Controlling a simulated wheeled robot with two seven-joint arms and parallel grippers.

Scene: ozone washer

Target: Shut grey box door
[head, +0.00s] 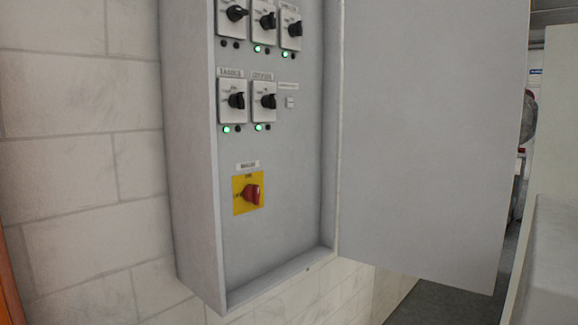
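The grey box (195,170) is fixed to the tiled wall and stands open. Its grey door (430,130) hangs from the right side of the box and is swung wide out to the right. Its top is cut off by the picture's upper edge. Inside the box, black rotary switches sit above green lights, and a red rotary switch (252,194) sits on a yellow plate lower down. Neither of my grippers shows in the head view.
A white block wall (80,170) is behind and left of the box. A pale upright surface (552,190) stands at the right, beyond the door's free edge. Dark floor (425,305) shows below the door. An orange strip (10,285) is at the far left.

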